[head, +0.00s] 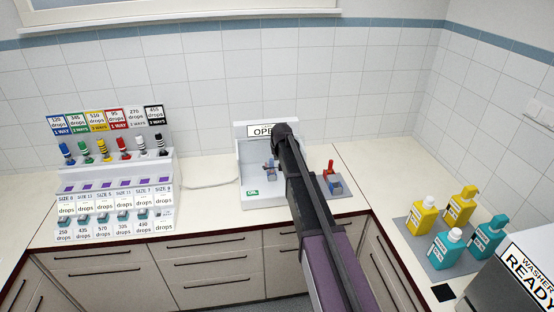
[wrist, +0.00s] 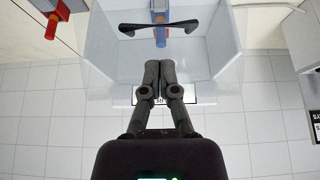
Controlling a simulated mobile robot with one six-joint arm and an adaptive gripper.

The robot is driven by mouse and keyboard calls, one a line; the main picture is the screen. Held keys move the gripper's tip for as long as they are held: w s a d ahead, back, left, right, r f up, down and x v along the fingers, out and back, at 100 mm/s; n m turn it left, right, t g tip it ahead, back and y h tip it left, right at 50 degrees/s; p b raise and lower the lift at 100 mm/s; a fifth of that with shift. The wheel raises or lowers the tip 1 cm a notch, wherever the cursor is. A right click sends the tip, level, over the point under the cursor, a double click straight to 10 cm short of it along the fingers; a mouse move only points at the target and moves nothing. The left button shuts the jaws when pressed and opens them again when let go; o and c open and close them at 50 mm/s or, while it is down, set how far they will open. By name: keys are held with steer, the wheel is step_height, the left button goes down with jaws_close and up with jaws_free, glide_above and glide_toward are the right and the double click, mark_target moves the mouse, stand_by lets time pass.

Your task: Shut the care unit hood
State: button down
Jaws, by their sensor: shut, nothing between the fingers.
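In the wrist view, the unit's pale shell (wrist: 105,60) surrounds my gripper (wrist: 160,68). The gripper's two dark fingers are together, empty, and cover part of the sign. A black curved handle bar (wrist: 185,24) lies ahead of the fingertips, apart from them in the picture. A blue and grey part shows behind the bar. The hood looks raised.
A small stand with a red part (head: 329,168) is right of the unit. A drops rack (head: 115,180) stands left, yellow and teal bottles (head: 455,245) on a grey mat right. The washer (head: 520,280) is at the right front. Counter between rack and unit is mostly clear.

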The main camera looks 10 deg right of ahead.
mark_target(276, 167)
steer(key=shift+b+x, duration=3.25)
steer(key=shift+x, duration=0.8)
steer(key=shift+d, duration=0.1)
